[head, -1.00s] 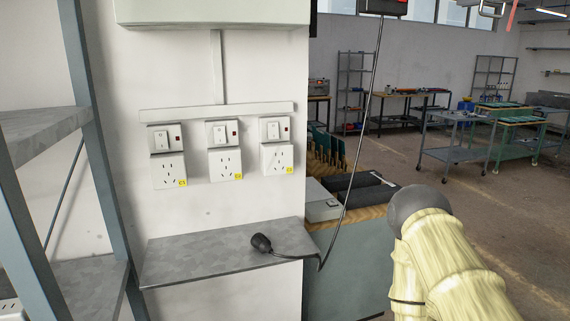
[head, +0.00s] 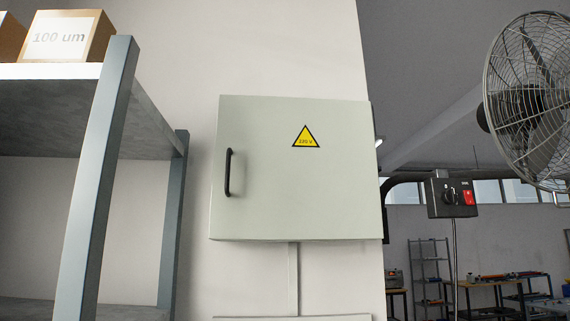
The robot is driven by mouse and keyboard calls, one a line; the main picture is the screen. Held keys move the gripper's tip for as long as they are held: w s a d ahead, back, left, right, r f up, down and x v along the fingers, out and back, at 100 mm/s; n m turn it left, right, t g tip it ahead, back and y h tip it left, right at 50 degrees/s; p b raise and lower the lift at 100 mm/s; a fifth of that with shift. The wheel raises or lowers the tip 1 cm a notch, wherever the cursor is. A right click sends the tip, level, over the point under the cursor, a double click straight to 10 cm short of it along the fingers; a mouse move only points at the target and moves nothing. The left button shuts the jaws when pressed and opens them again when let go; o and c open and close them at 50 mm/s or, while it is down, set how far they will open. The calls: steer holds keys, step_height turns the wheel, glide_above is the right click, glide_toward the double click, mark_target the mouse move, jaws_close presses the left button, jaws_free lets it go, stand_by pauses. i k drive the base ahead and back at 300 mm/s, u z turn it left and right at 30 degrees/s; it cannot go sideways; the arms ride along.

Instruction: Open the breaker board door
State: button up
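The breaker board (head: 270,205) is a pale grey-green box on the white wall, in the middle of the head view. Its flat front door looks shut. A black vertical bar handle (head: 228,172) sits on the door's left side. A yellow triangular warning sign (head: 306,137) marked 220 V or similar is on the upper right of the door. My gripper is not in view, and nothing touches the handle.
A metal shelf rack with blue-grey posts (head: 98,180) stands at the left, close to the handle side, with a "100 um" box (head: 62,38) on top. At the right are a caged fan (head: 530,100) and a black switch box (head: 451,197). The space before the door looks clear.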

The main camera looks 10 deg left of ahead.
mark_target(284, 169)
steer(key=z, duration=2.1)
steer(key=k, duration=1.2)
steer(key=u, duration=1.5)
steer(key=i, duration=0.5)
steer(key=u, duration=0.05)
